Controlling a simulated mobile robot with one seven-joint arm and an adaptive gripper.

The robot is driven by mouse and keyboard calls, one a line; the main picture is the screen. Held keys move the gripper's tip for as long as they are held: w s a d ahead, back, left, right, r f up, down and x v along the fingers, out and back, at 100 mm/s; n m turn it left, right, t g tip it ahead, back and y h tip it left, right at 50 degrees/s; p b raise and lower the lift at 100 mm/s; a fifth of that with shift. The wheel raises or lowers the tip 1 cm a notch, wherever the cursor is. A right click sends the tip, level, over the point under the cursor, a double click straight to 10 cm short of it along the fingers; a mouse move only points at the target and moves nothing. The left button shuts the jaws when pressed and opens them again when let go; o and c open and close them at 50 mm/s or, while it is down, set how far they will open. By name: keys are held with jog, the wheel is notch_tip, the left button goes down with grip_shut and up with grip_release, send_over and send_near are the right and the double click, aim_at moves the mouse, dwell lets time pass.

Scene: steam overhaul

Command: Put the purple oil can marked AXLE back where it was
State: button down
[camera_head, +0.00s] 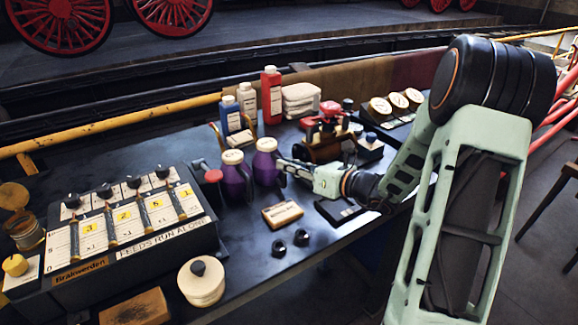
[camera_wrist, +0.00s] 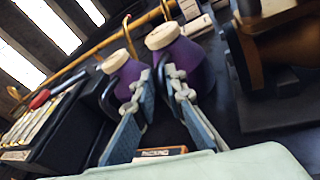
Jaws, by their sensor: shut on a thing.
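Two purple oil cans with cream lids stand close together past the middle of the bench. The left purple can (camera_head: 234,182) also shows at the left in the wrist view (camera_wrist: 124,78). The right purple can (camera_head: 265,168) is beside it, and in the wrist view (camera_wrist: 190,62) its dark handle runs between my fingers. My gripper (camera_head: 284,165) reaches in from the right and is shut on that handle; the fingers show in the wrist view (camera_wrist: 162,78). Both cans look about upright. I cannot read AXLE on either can, nor tell whether the held one touches the bench.
A black feed box (camera_head: 130,235) with dials fills the left. Red (camera_head: 271,95), white and blue bottles stand behind the cans. A brown machine with a red top (camera_head: 325,135) is right of them. A small plaque (camera_head: 282,214) and two dark nuts lie in front.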

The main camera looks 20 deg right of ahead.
jog(key=shift+f, duration=0.1)
jog(key=c, duration=2)
grip_release()
jog(key=shift+o, duration=0.2)
jog(key=v, duration=1.2)
jog(key=shift+p, duration=0.3)
